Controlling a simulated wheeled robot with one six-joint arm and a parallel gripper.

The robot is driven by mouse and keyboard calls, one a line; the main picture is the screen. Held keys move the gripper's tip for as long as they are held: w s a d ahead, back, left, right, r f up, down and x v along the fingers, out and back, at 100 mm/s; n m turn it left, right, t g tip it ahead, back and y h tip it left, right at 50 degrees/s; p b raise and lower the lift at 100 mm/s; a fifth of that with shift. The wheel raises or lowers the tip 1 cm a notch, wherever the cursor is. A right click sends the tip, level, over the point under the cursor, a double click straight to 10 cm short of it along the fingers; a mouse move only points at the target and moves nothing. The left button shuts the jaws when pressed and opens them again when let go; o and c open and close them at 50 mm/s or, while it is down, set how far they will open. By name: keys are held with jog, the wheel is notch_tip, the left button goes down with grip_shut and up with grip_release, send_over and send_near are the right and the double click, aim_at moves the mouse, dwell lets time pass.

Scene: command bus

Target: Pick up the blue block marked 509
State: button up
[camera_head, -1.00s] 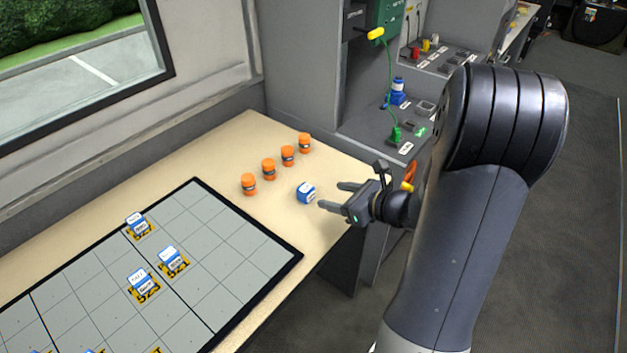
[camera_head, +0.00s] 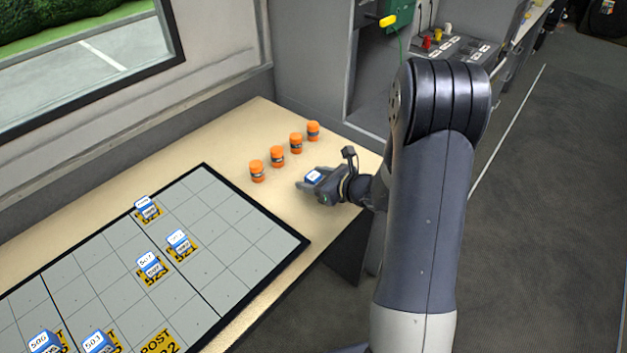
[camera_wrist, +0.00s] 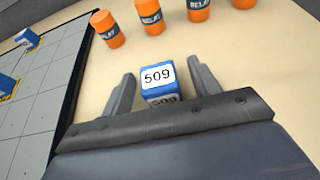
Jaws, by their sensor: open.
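The blue block marked 509 (camera_wrist: 157,76) stands on the tan table, with a white label on its top and another on its near side. It also shows in the head view (camera_head: 313,176), partly hidden by my gripper. My gripper (camera_wrist: 161,82) is open, with one finger on each side of the block. A gap shows between each finger and the block in the wrist view. In the head view my gripper (camera_head: 308,181) is low over the table's right end.
Several orange relay canisters (camera_head: 277,156) stand in a row just beyond the block. A gridded board (camera_head: 262,235) with other numbered blue blocks (camera_head: 179,243) lies to the left. The table edge (camera_head: 345,228) is close on the near right.

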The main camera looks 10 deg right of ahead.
jog(key=c, duration=1.1)
jog(key=shift+o, duration=0.2)
jog(key=shift+r, duration=0.15)
